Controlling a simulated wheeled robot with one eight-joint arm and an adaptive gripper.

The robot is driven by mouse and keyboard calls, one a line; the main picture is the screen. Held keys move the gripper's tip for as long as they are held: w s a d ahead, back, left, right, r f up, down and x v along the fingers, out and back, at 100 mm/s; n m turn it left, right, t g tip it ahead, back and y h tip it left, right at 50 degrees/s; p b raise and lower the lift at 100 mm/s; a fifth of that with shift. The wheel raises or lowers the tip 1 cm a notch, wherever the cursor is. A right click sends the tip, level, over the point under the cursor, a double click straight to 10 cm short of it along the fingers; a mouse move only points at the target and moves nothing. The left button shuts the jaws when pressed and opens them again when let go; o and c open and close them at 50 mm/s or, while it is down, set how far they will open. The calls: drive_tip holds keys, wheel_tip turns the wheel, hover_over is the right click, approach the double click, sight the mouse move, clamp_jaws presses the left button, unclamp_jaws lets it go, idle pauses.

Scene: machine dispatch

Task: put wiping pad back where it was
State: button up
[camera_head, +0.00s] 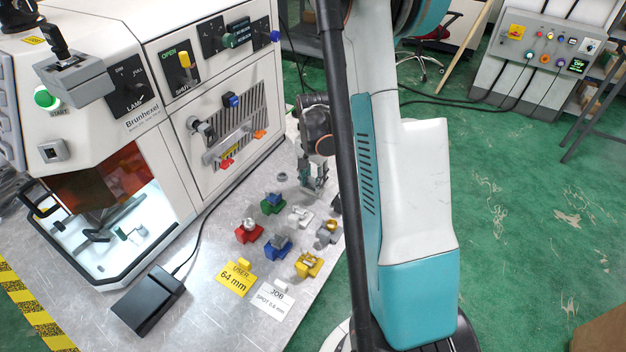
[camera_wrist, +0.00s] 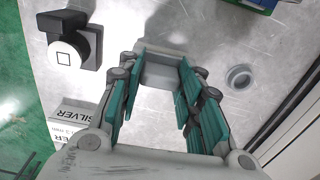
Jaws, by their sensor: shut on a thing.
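My gripper (camera_wrist: 160,75) has teal-lined fingers closed on a pale grey block, which looks like the wiping pad (camera_wrist: 165,73). The block sits between the fingertips, above or on the metal table; I cannot tell whether it touches. In the head view my gripper (camera_head: 313,182) points down near the table's right edge, behind the coloured blocks. The pad cannot be made out there. A small round grey cup (camera_wrist: 240,77) stands on the table, right of the fingers in the wrist view.
A black and white fixture (camera_wrist: 68,48) and SILVER labels (camera_wrist: 72,112) lie left in the wrist view. Red (camera_head: 249,233), blue (camera_head: 278,247), green (camera_head: 271,205) and yellow (camera_head: 308,265) holders stand on the table. The white machine (camera_head: 150,110) borders it on the left.

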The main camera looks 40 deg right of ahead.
sight(311, 177)
drive_tip(key=o, duration=1)
drive_tip(key=shift+f, duration=0.1)
drive_tip(key=r+p, duration=0.1)
drive_tip(key=r, duration=0.3)
drive_tip(key=r+p, duration=0.2)
drive_tip(key=r, duration=0.3)
drive_tip(key=w+r+p, duration=0.1)
drive_tip(key=r+p, duration=0.1)
drive_tip(key=r, duration=0.2)
drive_tip(key=shift+d+r, duration=0.1)
drive_tip(key=shift+r, duration=0.25)
